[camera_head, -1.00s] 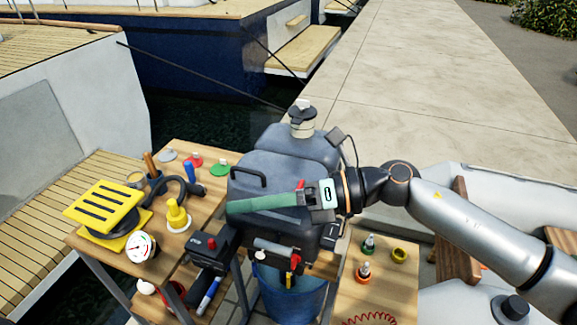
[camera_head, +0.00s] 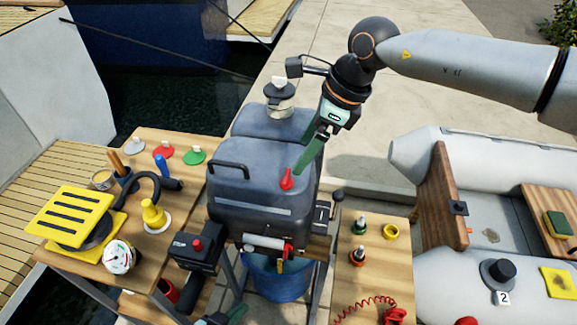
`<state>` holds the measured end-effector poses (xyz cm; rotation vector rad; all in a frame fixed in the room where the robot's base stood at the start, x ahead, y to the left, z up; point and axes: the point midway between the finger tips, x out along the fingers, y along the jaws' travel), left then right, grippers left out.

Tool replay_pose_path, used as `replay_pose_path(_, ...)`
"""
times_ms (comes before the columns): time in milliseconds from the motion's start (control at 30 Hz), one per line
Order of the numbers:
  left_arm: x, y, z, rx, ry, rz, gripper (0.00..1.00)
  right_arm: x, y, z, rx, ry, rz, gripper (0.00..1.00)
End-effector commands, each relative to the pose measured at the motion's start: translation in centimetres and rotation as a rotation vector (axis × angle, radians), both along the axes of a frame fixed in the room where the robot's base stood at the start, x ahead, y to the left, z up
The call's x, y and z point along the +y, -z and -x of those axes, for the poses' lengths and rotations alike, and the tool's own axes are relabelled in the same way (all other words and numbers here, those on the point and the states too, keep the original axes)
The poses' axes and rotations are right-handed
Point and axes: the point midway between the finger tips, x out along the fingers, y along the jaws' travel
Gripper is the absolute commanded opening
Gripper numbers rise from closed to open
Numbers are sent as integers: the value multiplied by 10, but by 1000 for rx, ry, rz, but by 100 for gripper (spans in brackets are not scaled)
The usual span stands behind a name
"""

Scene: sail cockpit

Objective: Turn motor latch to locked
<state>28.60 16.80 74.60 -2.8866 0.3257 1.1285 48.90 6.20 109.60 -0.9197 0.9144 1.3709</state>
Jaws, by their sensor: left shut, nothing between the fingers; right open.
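The dark grey motor (camera_head: 245,178) stands in the middle, with a black handle on its top left. A small red latch lever (camera_head: 287,179) points up on the cowl's right front; its locked or unlocked position cannot be read. My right gripper (camera_head: 300,168) comes from the upper right with green fingers pointing down and left. Its tips are just above and right of the red lever; contact cannot be told. It is open, though seen nearly edge-on. My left gripper (camera_head: 238,311) shows only partly at the bottom edge, shut and empty, below the motor.
A wooden bench (camera_head: 375,270) at right carries small fittings. A blue bucket (camera_head: 275,281) is under the motor. A grey inflatable boat (camera_head: 440,160) lies at right.

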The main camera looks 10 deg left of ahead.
Motion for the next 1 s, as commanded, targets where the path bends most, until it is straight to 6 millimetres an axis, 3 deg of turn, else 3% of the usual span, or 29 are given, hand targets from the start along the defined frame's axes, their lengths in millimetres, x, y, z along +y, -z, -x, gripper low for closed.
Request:
replay_pose_path(200, 0, -11, 0, 0, 0, 0, 0, 18, 40, 1, 3, 0, 2, 88)
replay_pose_path(400, 0, -14, 0, 0, 0, 0, 0, 27, 64, 0, 2, 0, -1, 88)
replay_pose_path(800, 0, -15, 0, 0, 0, 0, 0, 30, 71, 0, 0, 1, -2, 88)
replay_pose_path(1000, 0, -15, 0, 0, 0, 0, 0, 30, 71, 0, 0, 1, -2, 65)
